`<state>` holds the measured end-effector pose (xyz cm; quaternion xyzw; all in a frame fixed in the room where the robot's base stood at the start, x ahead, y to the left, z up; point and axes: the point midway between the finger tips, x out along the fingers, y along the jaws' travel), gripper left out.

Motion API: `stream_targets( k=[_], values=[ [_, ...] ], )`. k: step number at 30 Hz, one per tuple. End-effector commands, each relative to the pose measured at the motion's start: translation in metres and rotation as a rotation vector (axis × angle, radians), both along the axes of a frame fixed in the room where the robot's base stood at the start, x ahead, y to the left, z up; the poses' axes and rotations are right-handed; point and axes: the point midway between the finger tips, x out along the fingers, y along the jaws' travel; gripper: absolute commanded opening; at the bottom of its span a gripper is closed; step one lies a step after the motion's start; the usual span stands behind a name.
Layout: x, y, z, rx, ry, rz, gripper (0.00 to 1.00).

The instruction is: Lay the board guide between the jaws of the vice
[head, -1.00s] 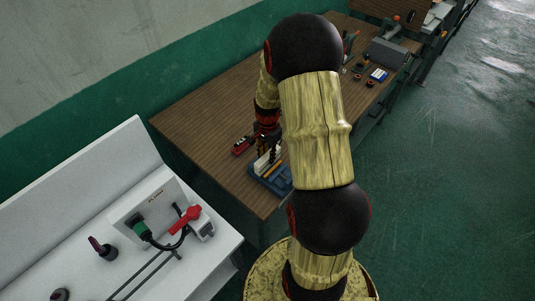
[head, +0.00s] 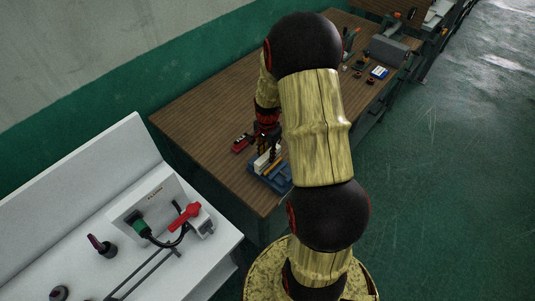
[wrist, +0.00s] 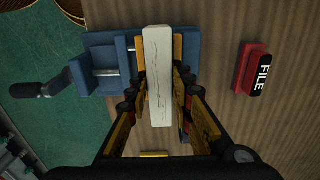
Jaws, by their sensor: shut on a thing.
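The board guide, a pale cream bar (wrist: 158,75), is gripped between the fingers of my gripper (wrist: 158,100) in the wrist view. The blue vice (wrist: 97,53) lies beyond it, with a dark handle (wrist: 38,90) to the left and a bare screw rod. The guide lines up with the gap between the vice's orange-faced jaws (wrist: 177,46). The bar covers most of that gap, so I cannot tell whether it touches the vice. In the head view my gripper (head: 267,146) is above the vice (head: 281,182), and my arm hides part of both.
A red block marked FILE (wrist: 252,70) lies on the wooden bench (head: 205,108), to the right of the vice in the wrist view. Small tools and a blue-white box (head: 379,72) lie at the bench's far end. A white console (head: 90,205) stands at the left.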

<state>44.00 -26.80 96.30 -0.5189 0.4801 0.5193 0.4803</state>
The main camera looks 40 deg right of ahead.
Motion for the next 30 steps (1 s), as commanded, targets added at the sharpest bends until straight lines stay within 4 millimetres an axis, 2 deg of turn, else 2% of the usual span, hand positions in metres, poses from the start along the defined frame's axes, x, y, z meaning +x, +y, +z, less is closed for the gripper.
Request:
stream_targets(
  k=[3,4,14,25,30],
  values=[
    [0.0,0.0,-0.002,0.0,-0.001,0.0,0.0],
    [0.0,0.0,-0.002,0.0,-0.001,0.0,0.23],
    [0.0,0.0,-0.002,0.0,0.0,0.0,0.42],
    [0.0,0.0,0.001,-0.001,-0.001,0.0,0.43],
    [0.001,-0.001,0.021,-0.003,-0.004,0.0,0.43]
  ],
)
